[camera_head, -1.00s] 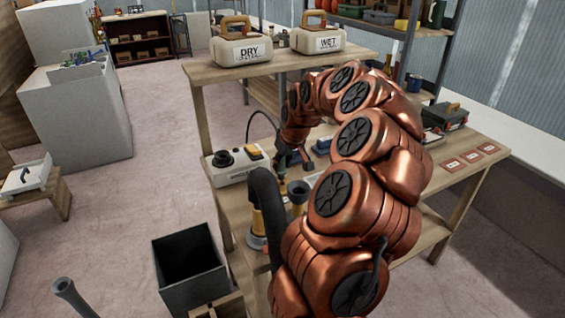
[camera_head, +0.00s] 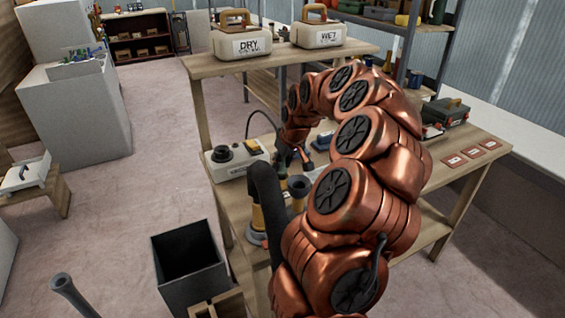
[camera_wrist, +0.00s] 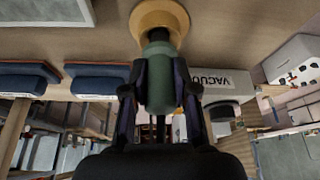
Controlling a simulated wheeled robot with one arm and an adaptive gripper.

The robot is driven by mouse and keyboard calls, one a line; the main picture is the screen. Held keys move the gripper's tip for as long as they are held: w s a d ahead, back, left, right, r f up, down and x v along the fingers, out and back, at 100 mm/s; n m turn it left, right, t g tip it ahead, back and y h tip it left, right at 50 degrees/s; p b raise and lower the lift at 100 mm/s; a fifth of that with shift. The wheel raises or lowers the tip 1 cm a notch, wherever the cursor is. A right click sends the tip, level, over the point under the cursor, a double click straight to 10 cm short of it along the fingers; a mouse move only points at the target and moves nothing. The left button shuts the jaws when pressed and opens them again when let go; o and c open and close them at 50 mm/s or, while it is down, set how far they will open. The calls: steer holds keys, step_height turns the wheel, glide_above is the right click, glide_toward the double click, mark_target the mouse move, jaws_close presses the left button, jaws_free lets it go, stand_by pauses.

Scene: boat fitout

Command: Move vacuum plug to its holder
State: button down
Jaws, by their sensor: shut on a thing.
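In the wrist view, my gripper (camera_wrist: 158,85) is shut on a dark green cylindrical plug (camera_wrist: 160,80), with a finger on each side of it. The plug's far end lies in line with a round tan-orange piece (camera_wrist: 160,14) on the wooden surface, which looks like the holder. I cannot tell whether they touch. In the head view, my gripper (camera_head: 303,162) is low over the workbench, and my arm hides much of it; the plug is not clear there. A light box (camera_head: 236,160) with a black knob stands to its left. The wrist view shows a box labelled VACUUM (camera_wrist: 215,84).
The workbench (camera_head: 425,205) carries a black hose (camera_head: 264,195) and a dark cup (camera_head: 299,184) close to my arm. Red-brown cards (camera_head: 472,152) lie at the right. Containers marked DRY (camera_head: 240,42) and WET (camera_head: 319,35) stand on the upper shelf. A dark bin (camera_head: 188,262) is on the floor.

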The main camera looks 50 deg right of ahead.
steer(key=shift+f+b, duration=0.4)
steer(key=shift+f, duration=0.25)
steer(key=c, duration=0.8)
jaws_free()
steer(key=shift+r, duration=0.15)
steer(key=v, duration=1.2)
